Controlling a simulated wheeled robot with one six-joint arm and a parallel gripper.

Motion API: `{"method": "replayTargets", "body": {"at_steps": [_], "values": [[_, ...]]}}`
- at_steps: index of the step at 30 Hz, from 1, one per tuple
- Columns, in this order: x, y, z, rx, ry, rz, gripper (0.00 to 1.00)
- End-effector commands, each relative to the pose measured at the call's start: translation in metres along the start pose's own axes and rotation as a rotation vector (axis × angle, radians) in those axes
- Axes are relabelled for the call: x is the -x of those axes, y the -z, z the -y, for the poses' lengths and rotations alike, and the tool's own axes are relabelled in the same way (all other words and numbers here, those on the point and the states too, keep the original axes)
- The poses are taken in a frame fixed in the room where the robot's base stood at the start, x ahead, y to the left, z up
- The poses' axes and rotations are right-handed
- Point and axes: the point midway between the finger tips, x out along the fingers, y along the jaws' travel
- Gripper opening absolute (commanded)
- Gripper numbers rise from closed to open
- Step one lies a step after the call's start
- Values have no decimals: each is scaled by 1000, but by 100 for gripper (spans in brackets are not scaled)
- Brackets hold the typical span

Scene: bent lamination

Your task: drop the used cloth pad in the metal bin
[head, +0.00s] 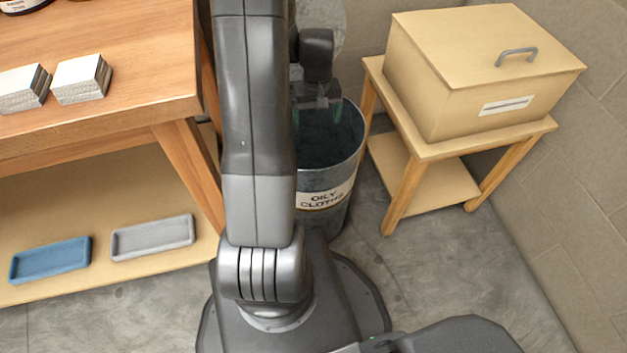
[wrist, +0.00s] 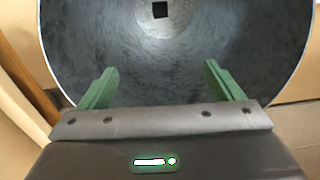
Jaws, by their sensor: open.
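The metal bin (head: 325,205) stands on the floor between the wooden bench and a small stand, with a label reading "OILY CLOTHS". Its open mouth and grey inner wall (wrist: 240,45) fill most of the wrist view. My gripper (head: 318,113) is over the bin's mouth. In the wrist view my gripper (wrist: 161,70) has its two green fingers wide apart with nothing between them. A small dark square (wrist: 160,9) shows at the bottom of the bin; it may be the cloth pad, but I cannot tell for certain. No other cloth pad shows.
The wooden bench (head: 140,85) at left bears two white stacked blocks (head: 82,79). Its lower shelf holds a blue tray (head: 50,260) and a grey tray (head: 153,238). A beige box (head: 470,75) with a handle sits on the wooden stand (head: 420,150) at right.

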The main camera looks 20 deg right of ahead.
Motion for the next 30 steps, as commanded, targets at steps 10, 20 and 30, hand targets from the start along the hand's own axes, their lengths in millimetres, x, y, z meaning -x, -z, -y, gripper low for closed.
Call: {"method": "replayTargets", "body": {"at_steps": [10,20,30], "values": [[58,1,0,0,-1,-5,87],[123,0,0,0,-1,-3,87],[138,0,0,0,0,0,87]]}}
